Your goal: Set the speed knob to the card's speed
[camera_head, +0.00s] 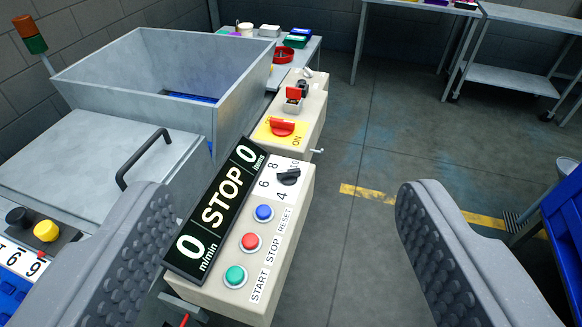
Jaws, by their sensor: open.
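The black speed knob (289,176) sits on a white dial plate (265,193) marked 4, 6, 8 and 10, on the cream control box (222,293). I cannot tell for certain which number it points at. The black display (214,214) beside it reads STOP, with 0 m/min and 0 items. My gripper (284,205) is open, its grey ridged fingers wide apart at left and right. The knob lies between them in the picture, untouched. I cannot make out a speed card.
Blue (264,212), red (250,242) and green (235,275) buttons are below the knob. A red switch (282,127) on yellow is beyond. A metal hopper (150,80) and lidded housing with a handle (140,160) stand left. Open floor (365,230) lies right.

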